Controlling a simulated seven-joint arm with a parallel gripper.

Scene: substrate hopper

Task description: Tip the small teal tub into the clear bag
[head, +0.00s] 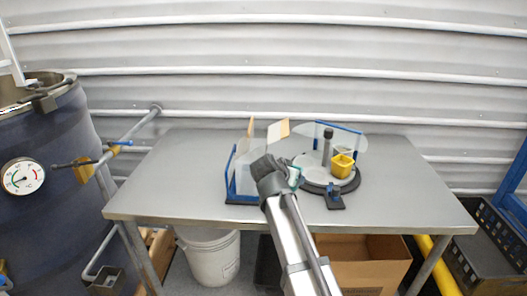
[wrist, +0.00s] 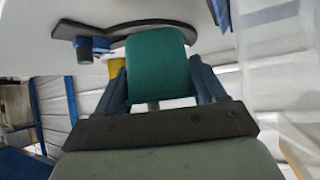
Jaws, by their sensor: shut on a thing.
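My gripper (wrist: 157,78) is shut on the small teal tub (wrist: 158,52), with one finger on each side of it. In the head view the teal tub (head: 295,178) shows only as a sliver, mostly hidden behind my dark wrist. The clear bag (head: 246,172) hangs in a blue frame just left of my wrist, with tan flaps standing above it. A translucent sheet, likely the bag (wrist: 285,75), fills the right of the wrist view. The wrist picture is turned over, with the tabletop at its top. The tub's mouth and contents are hidden.
A round dark-rimmed stand (head: 347,183) sits just right of my gripper, with a yellow tub (head: 342,166), a dark-topped post (head: 327,147) and a clear screen. A small blue-and-black block (head: 335,197) lies in front. The table's right side (head: 410,190) is clear.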

